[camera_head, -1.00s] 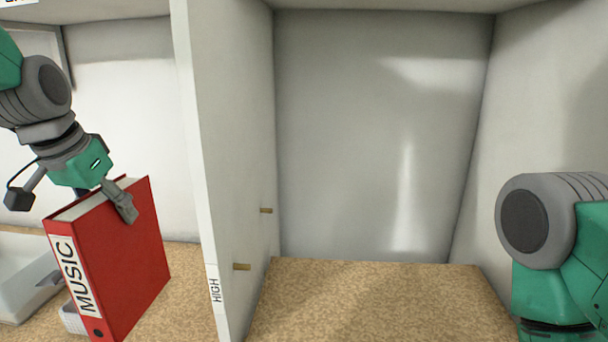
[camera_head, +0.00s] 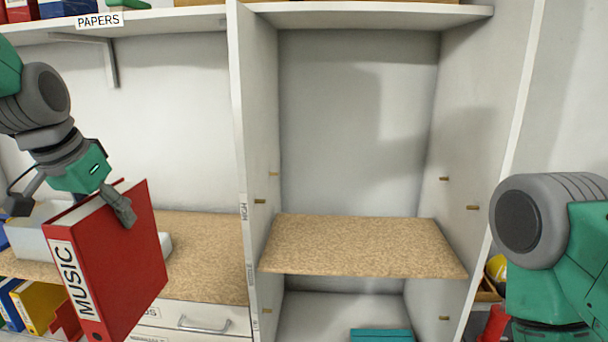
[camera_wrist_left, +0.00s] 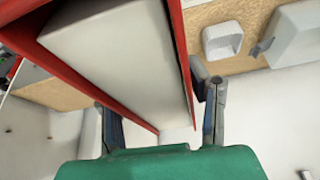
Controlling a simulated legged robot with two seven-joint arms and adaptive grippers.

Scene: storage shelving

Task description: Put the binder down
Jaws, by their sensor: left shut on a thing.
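A red binder (camera_head: 122,268) with a white spine label reading MUSIC is on the left in the head view, held upright in the air. My left gripper (camera_head: 118,200) is shut on its top edge. In the left wrist view the binder (camera_wrist_left: 115,60) sits between the two fingers of my left gripper (camera_wrist_left: 160,115), its pale pages showing. My right arm comes in at the right edge of the head view, but its gripper is out of the picture.
An empty cork-brown shelf (camera_head: 365,245) lies in the middle compartment between white upright panels. A brown counter (camera_head: 205,250) with a drawer (camera_head: 195,320) below is behind the binder. A PAPERS shelf (camera_head: 160,20) runs above. A teal item (camera_head: 381,335) lies below the middle shelf.

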